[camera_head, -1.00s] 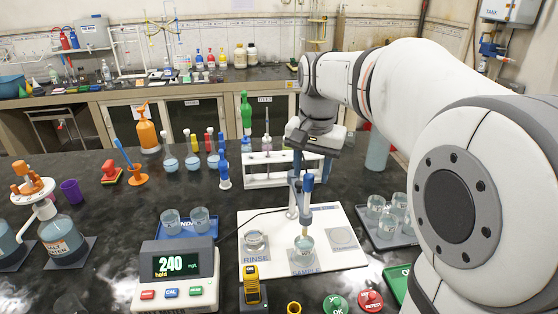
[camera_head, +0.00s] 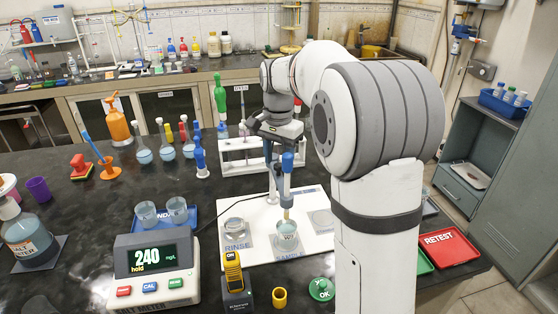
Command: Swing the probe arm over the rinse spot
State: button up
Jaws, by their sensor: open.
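The probe (camera_head: 287,178) has a blue cap and hangs upright from its arm. Its lower tip is over or in the beaker (camera_head: 287,238) on the sample spot of the white board (camera_head: 262,255). The rinse spot (camera_head: 236,245), labelled RINSE, is to the left and has a beaker (camera_head: 237,230) on it. My gripper (camera_head: 270,165) is just behind and left of the probe's blue cap, pointing down, with its jaws open. Whether it touches the probe arm cannot be told.
A meter (camera_head: 153,268) reading 240 stands front left of the board. A blue tray (camera_head: 165,222) with two beakers lies left of it. A white rack (camera_head: 240,150) stands behind. A yellow device (camera_head: 234,280) and a green OK button (camera_head: 321,289) are in front.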

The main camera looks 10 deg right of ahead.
jog(key=shift+f, duration=0.5)
jog(key=shift+c, duration=0.4)
grip_shut()
